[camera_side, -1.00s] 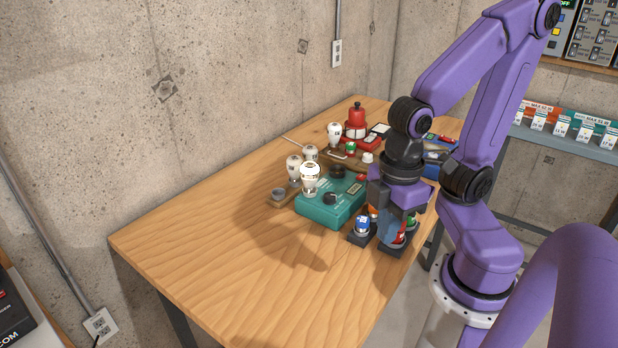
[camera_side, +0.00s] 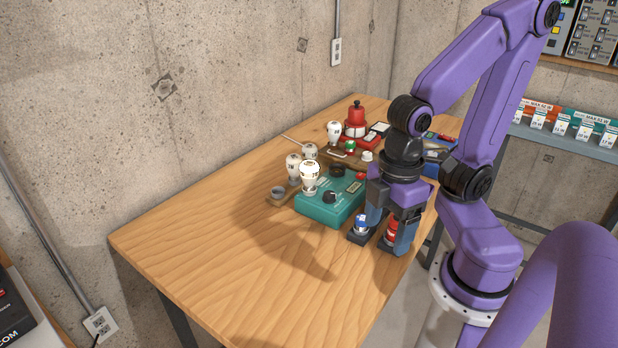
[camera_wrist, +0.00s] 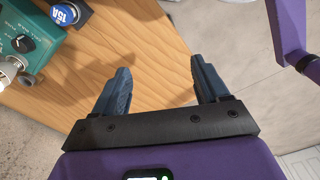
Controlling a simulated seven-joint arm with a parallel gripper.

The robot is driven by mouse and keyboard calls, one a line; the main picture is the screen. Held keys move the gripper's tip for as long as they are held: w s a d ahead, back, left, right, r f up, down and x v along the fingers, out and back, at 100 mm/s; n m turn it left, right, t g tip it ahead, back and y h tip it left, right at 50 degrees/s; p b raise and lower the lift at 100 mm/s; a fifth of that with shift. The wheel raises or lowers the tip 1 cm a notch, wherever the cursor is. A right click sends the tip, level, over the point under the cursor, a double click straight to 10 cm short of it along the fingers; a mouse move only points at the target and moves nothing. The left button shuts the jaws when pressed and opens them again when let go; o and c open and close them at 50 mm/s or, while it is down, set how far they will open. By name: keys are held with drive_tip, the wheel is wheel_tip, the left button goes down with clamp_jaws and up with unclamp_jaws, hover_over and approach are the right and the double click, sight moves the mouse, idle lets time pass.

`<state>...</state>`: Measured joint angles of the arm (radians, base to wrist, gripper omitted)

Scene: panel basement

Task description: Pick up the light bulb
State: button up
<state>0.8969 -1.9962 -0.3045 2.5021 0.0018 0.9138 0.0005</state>
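Several white light bulbs with metal-coloured caps show in the side view. My gripper (camera_side: 390,238) is to the right of the teal box, pointing down by the table's right edge. In the wrist view my gripper (camera_wrist: 163,82) has its fingers wide apart with nothing held between them. A pale bulb-like part shows at that view's left edge, mostly cut off.
A blue 15A fuse (camera_side: 361,225) in a dark holder and a red one (camera_side: 391,232) stand close by my fingers. A red device (camera_side: 356,118) is at the back. The table's front left (camera_side: 220,270) is clear.

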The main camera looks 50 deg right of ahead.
drive_tip(key=n+t+h, duration=0.6)
drive_tip(key=n+h, duration=0.5)
drive_tip(key=h, duration=0.1)
approach(308, 171)
drive_tip(key=x, duration=0.7)
drive_tip(key=shift+w+f, duration=0.1)
drive_tip(key=shift+f, duration=0.25)
drive_tip(key=shift+x, duration=2.55)
drive_tip(key=shift+d+r, duration=0.1)
drive_tip(key=shift+r, duration=0.1)
drive_tip(key=c, duration=1.1)
drive_tip(key=shift+c, duration=0.2)
drive_tip(key=shift+r, duration=0.2)
